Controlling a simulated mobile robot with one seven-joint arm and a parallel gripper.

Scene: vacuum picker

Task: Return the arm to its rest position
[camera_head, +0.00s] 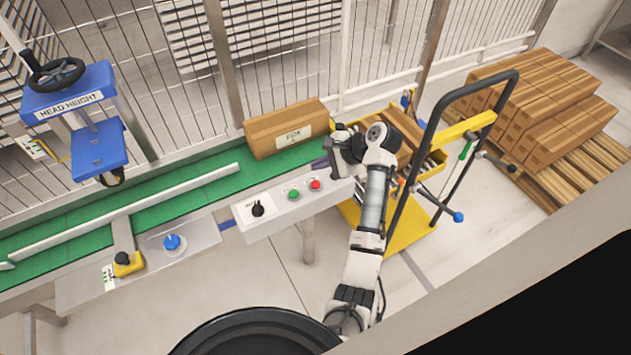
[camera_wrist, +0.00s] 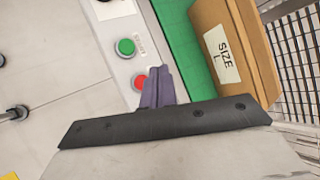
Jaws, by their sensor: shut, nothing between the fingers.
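My arm reaches up from the lower middle of the head view, and its wrist is near the right end of the control panel. My gripper (camera_head: 322,162) shows there as a small dark purple tip pointing left, between the panel and the cardboard box. In the wrist view my gripper (camera_wrist: 158,88) has its purple fingers together with nothing between them. The fingers appear beside the red button (camera_wrist: 140,82) and the green conveyor (camera_wrist: 180,40); I cannot tell whether they touch anything.
A cardboard box (camera_head: 287,130) labelled in the wrist view "SIZE L" sits on the conveyor. The panel (camera_head: 270,222) carries a black knob (camera_head: 257,208), a green button (camera_head: 293,194) and a red button. A yellow cart (camera_head: 409,232) stands right of my arm. A blue handwheel unit (camera_head: 68,95) stands left.

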